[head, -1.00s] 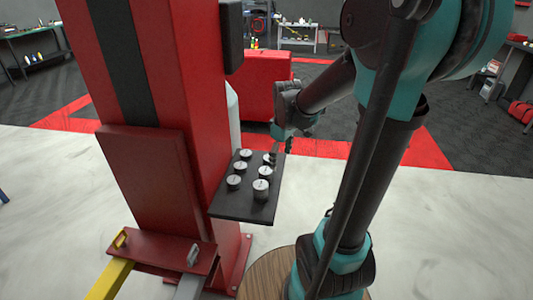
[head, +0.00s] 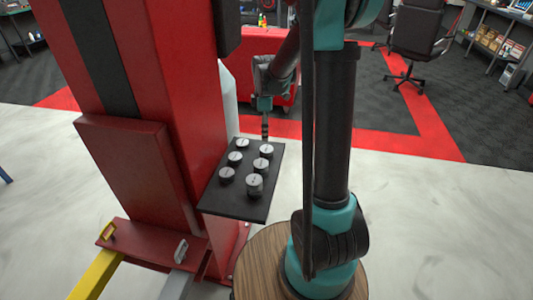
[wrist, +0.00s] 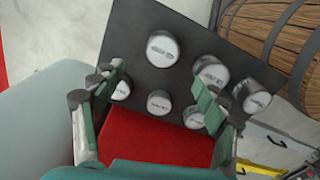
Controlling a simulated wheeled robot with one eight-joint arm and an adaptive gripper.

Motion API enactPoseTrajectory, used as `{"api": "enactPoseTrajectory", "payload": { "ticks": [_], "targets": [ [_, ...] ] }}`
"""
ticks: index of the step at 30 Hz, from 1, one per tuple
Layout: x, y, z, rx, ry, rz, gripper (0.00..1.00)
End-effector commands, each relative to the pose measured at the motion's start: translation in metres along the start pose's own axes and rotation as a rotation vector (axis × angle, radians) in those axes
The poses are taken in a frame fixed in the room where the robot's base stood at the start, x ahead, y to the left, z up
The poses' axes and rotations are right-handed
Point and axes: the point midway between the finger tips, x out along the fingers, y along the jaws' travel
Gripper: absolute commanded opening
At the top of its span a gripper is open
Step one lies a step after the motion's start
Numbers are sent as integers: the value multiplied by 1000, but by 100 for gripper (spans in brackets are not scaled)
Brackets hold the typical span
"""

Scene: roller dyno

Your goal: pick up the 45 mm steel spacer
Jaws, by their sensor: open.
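Several round steel spacers with dark markings stand on a black tray (head: 232,203) fixed beside the red post. The markings are too small to read, so I cannot tell which spacer is the 45 mm one. The tallest-looking spacer (head: 254,186) stands at the tray's near right; others include a back-left spacer (head: 242,144) and a back-right spacer (head: 266,150). My gripper (head: 264,132) is near the tray's back edge, above it. In the wrist view my gripper (wrist: 156,88) is open and empty, its fingers spread with spacers showing between and beyond them.
The tall red post (head: 175,90) rises close at the tray's left. A round wooden top (head: 262,265) is below and in front of the tray. A red cabinet (head: 240,60) and an office chair (head: 412,45) stand behind. The pale floor at right is clear.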

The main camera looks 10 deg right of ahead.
Motion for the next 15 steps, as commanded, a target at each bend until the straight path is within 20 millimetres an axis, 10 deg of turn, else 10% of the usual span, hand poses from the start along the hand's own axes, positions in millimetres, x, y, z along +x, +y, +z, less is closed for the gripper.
{"api": "enactPoseTrajectory", "payload": {
  "ticks": [15],
  "targets": [
    [59,0,2,1,0,0,73]
  ]
}}
